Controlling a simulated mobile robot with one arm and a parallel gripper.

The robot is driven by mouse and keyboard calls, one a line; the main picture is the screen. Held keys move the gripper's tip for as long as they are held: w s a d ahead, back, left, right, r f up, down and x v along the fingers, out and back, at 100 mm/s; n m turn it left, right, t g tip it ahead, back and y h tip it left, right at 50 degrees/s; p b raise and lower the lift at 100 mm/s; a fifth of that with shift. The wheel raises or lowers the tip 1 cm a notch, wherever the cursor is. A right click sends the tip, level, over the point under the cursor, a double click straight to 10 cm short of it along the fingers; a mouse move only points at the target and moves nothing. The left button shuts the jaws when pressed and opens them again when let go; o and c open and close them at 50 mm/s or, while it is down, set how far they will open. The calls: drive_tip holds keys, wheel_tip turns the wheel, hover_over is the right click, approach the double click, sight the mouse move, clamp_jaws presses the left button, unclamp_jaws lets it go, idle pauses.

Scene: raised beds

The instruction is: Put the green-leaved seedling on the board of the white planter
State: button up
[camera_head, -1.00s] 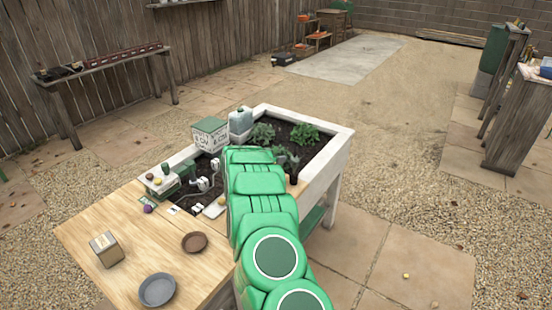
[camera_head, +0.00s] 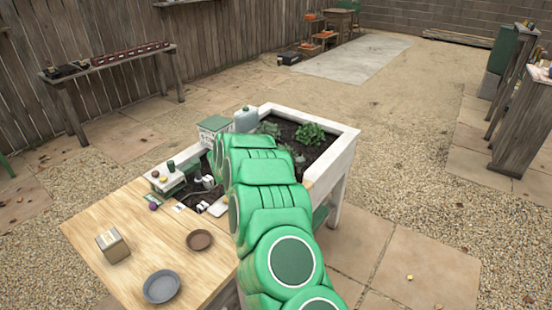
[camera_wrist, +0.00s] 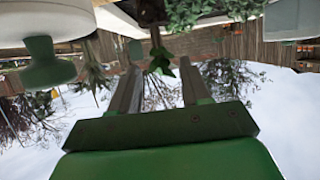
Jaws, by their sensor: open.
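The green-leaved seedling (camera_wrist: 160,60) shows in the wrist view, which looks upside down. Its thin stem runs to a small brown pot (camera_wrist: 152,12) at the top edge. My gripper (camera_wrist: 158,82) is open, with its leaves in line between the two finger tips; I cannot tell how far beyond the tips they are. In the head view my green arm hides my gripper and the seedling. The white planter (camera_head: 338,160) holds dark soil. A pale wooden board (camera_head: 150,225) adjoins its near side.
On the board are a small box (camera_head: 112,246), a brown saucer (camera_head: 200,240) and a grey dish (camera_head: 161,286). A white-green box (camera_head: 214,128), a jug (camera_head: 246,120) and leafy plants (camera_head: 310,133) stand at the planter. The board's middle is bare.

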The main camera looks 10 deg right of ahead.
drive_tip(key=s+a+r+n+t+y, duration=0.35)
drive_tip(key=a+r+y, duration=0.55)
drive_tip(key=a+r, duration=0.6)
drive_tip(key=s+a+r+n+g+y, duration=0.4)
drive_tip(key=s+r, duration=0.4)
drive_tip(key=s, duration=0.5)
drive_tip(key=s+d+n+g+y, duration=0.1)
drive_tip(key=s+d+g, duration=0.1)
drive_tip(key=s, duration=0.9)
drive_tip(key=s+d+n+g, duration=0.2)
drive_tip(key=s+g, duration=0.1)
drive_tip(key=s, duration=0.7)
drive_tip(key=s+d+f+g+h, duration=0.1)
drive_tip(key=s+d, duration=0.4)
drive_tip(key=s, duration=0.5)
drive_tip(key=s+d+f+m+g+h, duration=0.1)
drive_tip(key=s+d+g+h, duration=0.1)
drive_tip(key=s+d, duration=0.4)
drive_tip(key=s+d+f+g+h, duration=0.1)
drive_tip(key=s+d+g, duration=0.2)
drive_tip(key=s, duration=1.1)
drive_tip(key=shift+s+d, duration=0.3)
drive_tip(key=shift+d, duration=0.9)
